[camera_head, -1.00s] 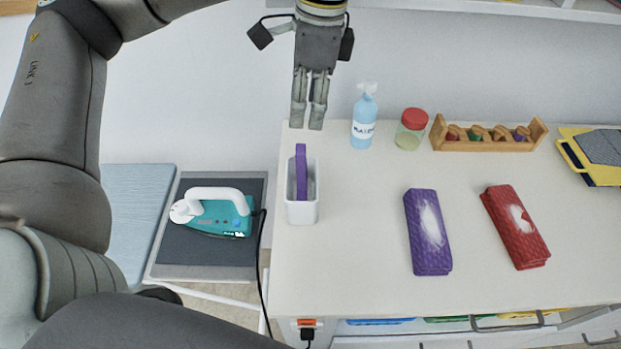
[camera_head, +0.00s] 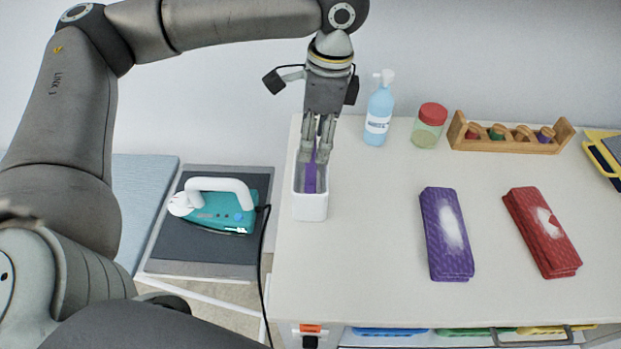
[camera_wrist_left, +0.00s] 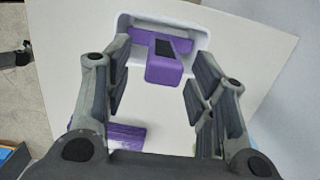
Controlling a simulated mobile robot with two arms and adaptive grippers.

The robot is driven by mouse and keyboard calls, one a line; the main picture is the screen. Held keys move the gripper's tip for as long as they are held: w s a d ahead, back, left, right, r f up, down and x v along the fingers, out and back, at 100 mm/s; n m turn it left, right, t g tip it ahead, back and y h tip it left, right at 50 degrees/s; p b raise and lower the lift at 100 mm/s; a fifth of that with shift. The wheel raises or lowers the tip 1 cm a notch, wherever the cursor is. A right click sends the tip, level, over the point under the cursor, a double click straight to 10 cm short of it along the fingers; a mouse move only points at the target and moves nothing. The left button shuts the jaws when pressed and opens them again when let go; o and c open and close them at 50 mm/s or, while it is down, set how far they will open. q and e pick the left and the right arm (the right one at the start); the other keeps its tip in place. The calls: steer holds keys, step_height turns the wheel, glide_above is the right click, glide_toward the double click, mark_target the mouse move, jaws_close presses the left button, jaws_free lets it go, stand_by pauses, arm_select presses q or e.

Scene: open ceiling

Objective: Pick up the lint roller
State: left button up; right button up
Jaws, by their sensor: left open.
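The lint roller (camera_head: 310,178) is purple and stands upright in a white holder (camera_head: 310,207) near the left edge of the counter. In the left wrist view its purple handle (camera_wrist_left: 163,70) with a dark top lies between the fingers, towards the far end, and the white holder (camera_wrist_left: 202,22) is behind it. My left gripper (camera_head: 317,148) is open and points down at the holder, with its fingertips close to the handle. I cannot tell whether they touch it. The lower part of the roller is hidden inside the holder. My right gripper is not in view.
A blue spray bottle (camera_head: 379,112) and a red-lidded jar (camera_head: 429,127) stand right of the gripper, beside a wooden rack (camera_head: 510,147). Purple (camera_head: 446,235) and red (camera_head: 541,232) folded cloths lie in front. An iron (camera_head: 215,207) sits on a grey board left of the counter.

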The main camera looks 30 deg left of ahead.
mark_target(311, 169)
arm_select(q)
steer(key=f, duration=0.2)
steer(key=a+f, duration=0.1)
steer(key=f, duration=0.2)
steer(key=shift+s+a+f+p, duration=0.15)
steer(key=shift+s+f+p, duration=0.1)
steer(key=shift+p, duration=0.15)
steer(key=shift+w, duration=0.1)
steer(key=c, duration=1.1)
steer(key=shift+r, duration=0.1)
